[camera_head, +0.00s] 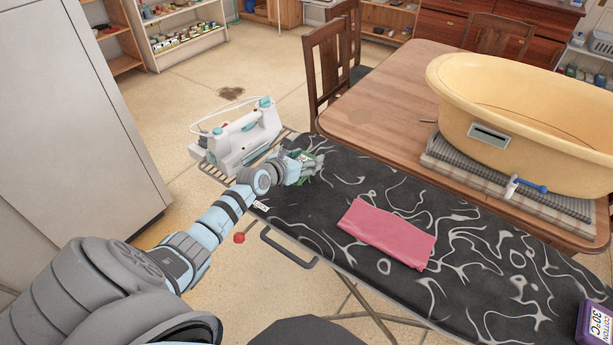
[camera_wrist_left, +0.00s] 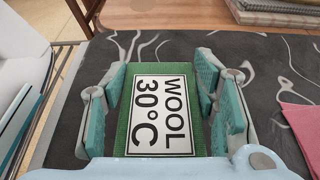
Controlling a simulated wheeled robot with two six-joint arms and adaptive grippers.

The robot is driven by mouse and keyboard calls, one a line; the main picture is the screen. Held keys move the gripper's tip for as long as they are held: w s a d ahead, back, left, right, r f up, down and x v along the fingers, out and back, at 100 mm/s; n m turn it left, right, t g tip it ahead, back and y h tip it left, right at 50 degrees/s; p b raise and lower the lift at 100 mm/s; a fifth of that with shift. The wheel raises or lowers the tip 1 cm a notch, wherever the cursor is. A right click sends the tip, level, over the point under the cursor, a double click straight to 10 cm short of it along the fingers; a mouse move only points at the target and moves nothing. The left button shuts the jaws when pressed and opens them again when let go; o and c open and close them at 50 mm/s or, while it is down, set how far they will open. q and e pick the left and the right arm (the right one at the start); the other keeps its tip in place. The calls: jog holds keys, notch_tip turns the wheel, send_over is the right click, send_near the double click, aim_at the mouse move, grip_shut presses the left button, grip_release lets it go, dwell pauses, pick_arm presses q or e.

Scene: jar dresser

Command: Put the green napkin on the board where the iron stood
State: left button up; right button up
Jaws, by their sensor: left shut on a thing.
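My left gripper (camera_head: 306,168) is over the left end of the black patterned ironing board (camera_head: 340,185), shut on a green box (camera_wrist_left: 162,105) with a white "WOOL 30°C" label. In the left wrist view its teal finger pads stand on both sides of the box. In the head view the fingers mostly hide it. Whether the box touches the board I cannot tell. No green napkin shows; a folded pink cloth (camera_head: 388,233) lies mid-board. The white and teal iron (camera_head: 240,138) stands on the rack (camera_head: 222,170) at the board's left end. My right gripper is out of view.
A purple "COTTON 30°C" box (camera_head: 594,325) stands at the board's right end. Behind the board, a wooden table (camera_head: 390,95) bears a yellow tub (camera_head: 530,120) on folded cloths (camera_head: 500,185). A grey cabinet (camera_head: 70,120) is at left. The board is bare around the pink cloth.

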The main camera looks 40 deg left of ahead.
pick_arm(q)
notch_tip(320, 180, down, 4)
jog(key=shift+f+b, duration=0.1)
jog(key=shift+b, duration=1.1)
jog(key=shift+r, duration=0.25)
jog(key=shift+f, duration=0.15)
jog(key=o, duration=1.1)
jog(key=shift+c, duration=0.2)
